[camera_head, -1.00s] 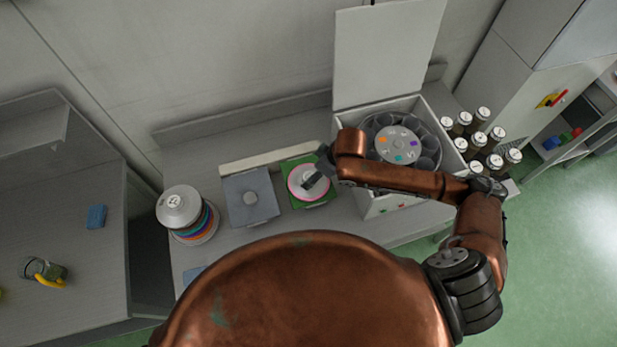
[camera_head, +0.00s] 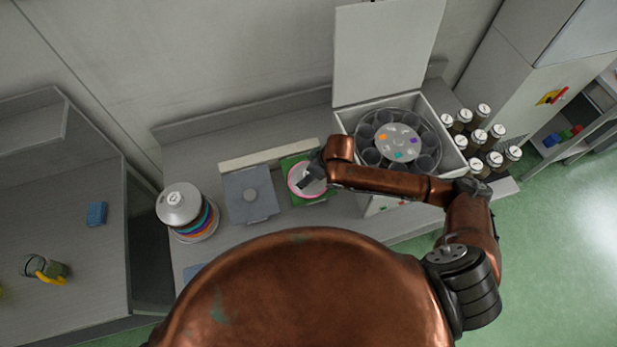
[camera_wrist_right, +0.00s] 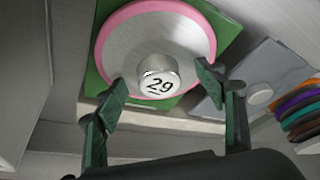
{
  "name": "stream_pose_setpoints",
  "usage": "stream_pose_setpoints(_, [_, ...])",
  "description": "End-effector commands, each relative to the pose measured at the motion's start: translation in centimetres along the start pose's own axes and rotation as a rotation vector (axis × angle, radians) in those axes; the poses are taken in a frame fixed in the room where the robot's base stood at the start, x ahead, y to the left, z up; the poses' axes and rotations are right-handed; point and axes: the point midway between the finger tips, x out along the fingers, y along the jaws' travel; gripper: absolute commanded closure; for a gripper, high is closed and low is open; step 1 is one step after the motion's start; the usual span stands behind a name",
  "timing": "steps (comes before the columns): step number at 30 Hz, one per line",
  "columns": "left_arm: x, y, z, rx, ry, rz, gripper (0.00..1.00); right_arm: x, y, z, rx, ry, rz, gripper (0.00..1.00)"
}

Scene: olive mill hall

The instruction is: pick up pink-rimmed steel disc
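The pink-rimmed steel disc (camera_head: 296,184) lies on a green mat (camera_head: 312,199) on the bench. In the right wrist view the disc (camera_wrist_right: 187,37) fills the upper middle, with a steel knob (camera_wrist_right: 158,84) marked 29 at its centre. My right gripper (camera_head: 308,180) is over the disc and covers part of it in the head view. In the wrist view its two fingers (camera_wrist_right: 162,88) are spread apart, one on each side of the knob, with nothing gripped. I cannot tell how far above the disc they are. My left gripper is not in view.
Left of the green mat is a grey plate (camera_head: 250,192), then a stack of coloured-rim discs (camera_head: 208,222). An open white box (camera_head: 447,131) with a cup carousel stands close on the right. Several capped jars (camera_head: 478,138) stand beyond it.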

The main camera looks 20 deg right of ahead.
Motion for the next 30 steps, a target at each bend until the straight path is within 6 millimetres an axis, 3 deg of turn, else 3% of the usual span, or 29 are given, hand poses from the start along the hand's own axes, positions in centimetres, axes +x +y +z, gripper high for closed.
stream_pose_setpoints(4, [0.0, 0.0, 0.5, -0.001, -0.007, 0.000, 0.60, 0.1, -0.1, 0.1, 0.000, -0.002, -0.002, 0.49])
stream_pose_setpoints(17, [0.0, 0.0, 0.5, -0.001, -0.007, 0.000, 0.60, -0.1, -0.1, 0.1, 0.001, -0.003, -0.002, 0.49])
stream_pose_setpoints(19, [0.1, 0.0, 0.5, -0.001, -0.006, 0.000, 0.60, -0.4, -0.1, -0.1, 0.000, -0.002, -0.002, 0.58])
stream_pose_setpoints(20, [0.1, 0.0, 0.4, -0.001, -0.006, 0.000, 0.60, -0.7, -0.1, -0.2, 0.000, -0.001, -0.002, 0.67])
stream_pose_setpoints(21, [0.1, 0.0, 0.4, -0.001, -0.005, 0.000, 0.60, -1.0, -0.1, -0.4, -0.001, -0.001, -0.001, 0.81])
stream_pose_setpoints(23, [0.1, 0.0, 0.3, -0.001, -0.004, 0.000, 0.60, -1.7, 0.0, -0.8, -0.001, 0.000, -0.001, 0.85])
stream_pose_setpoints(25, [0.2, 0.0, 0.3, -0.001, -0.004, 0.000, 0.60, -2.8, 0.0, -1.2, -0.001, 0.002, 0.000, 0.84])
stream_pose_setpoints(30, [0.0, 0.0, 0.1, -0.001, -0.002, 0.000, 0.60, -6.5, -2.8, -1.7, -0.005, 0.004, -0.004, 0.84])
